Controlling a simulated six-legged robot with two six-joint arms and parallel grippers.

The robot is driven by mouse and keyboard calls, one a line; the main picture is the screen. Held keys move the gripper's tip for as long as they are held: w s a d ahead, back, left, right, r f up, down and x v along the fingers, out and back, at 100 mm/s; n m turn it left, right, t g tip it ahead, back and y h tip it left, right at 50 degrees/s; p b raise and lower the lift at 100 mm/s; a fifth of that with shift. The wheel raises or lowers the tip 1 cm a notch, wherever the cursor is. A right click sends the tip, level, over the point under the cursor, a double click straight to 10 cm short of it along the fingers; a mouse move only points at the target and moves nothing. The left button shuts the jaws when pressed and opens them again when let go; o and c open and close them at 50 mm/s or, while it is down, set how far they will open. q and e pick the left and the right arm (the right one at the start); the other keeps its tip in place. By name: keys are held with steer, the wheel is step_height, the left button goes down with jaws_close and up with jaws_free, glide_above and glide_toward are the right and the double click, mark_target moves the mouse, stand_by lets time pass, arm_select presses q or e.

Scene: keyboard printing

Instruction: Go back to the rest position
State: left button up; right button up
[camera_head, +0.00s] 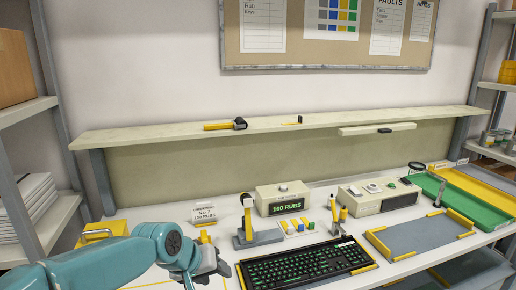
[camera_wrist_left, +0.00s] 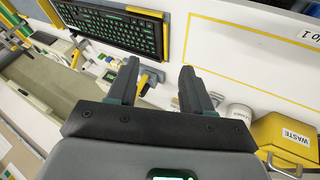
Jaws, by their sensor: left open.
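My left gripper (camera_head: 212,264) is at the end of the teal arm that comes in from the lower left. It hangs over the white table, to the left of the black keyboard (camera_head: 305,264), and is apart from it. In the left wrist view the two dark fingers of my left gripper (camera_wrist_left: 158,78) stand apart with nothing between them. The keyboard (camera_wrist_left: 116,26) lies beyond the fingers at the upper left of that view. My right gripper is in neither view.
A yellow waste bin (camera_wrist_left: 286,143) stands near my left gripper, partly behind my arm in the head view (camera_head: 101,231). A stand (camera_head: 258,239), a display box reading 100 RUBS (camera_head: 284,196) and a grey mat (camera_head: 418,236) occupy the table. A shelf (camera_head: 280,123) runs behind.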

arm_select(q)
steer(key=s+f+g, duration=0.1)
steer(key=s+f, duration=0.2)
steer(key=f, duration=0.6)
steer(key=s+f+g, duration=0.1)
steer(key=s+f, duration=0.2)
steer(key=f, duration=0.5)
steer(key=s+a+f+g, duration=0.1)
steer(key=s+f, duration=0.8)
steer(key=s, duration=0.2)
steer(key=s+a+f+g, duration=0.1)
steer(key=s+f+g, duration=0.1)
steer(key=s+f, duration=0.7)
steer(key=s, duration=0.2)
steer(key=shift+s, duration=0.4)
